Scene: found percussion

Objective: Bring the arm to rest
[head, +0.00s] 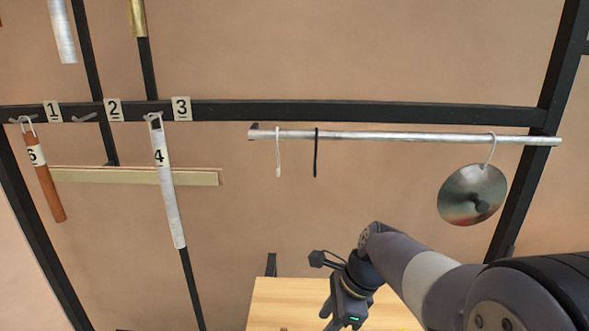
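My arm (425,275) reaches in from the lower right, bent at the elbow. My gripper (340,315) points down over a light wooden surface (280,305) at the bottom of the picture. Its fingertips run close to the bottom edge, and their gap is not clear. I see nothing held in it. The gripper is below and apart from the hanging rail and the things on it.
A black frame (350,112) carries hooks labelled 1, 2 and 3. A copper tube (45,190) and silver tube (168,200) hang at left. A silver rail (390,136) holds white and black loops and a metal disc (472,194). A wooden bar (130,176) sits behind.

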